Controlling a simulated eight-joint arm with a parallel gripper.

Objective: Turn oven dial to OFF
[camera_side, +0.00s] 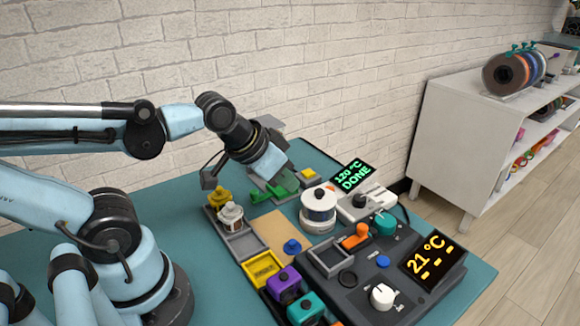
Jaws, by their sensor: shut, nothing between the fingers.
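Two units have displays and dials. The grey unit (372,209) at the back has a display (354,177) reading "120 °C DONE" and a dark dial (360,201). I cannot tell which is the oven, and the dial markings are too small to read. My gripper (284,174) is shut and empty, left of both units and near the green part, apart from the dials. Its fingertips are hard to make out.
A white-and-dark round unit (318,209) stands between my gripper and the back unit. A green part (283,187) lies below my gripper. The panel also has an orange handle (357,237) and teal knob (385,223). Purple (283,281) and teal (305,309) blocks sit left of it.

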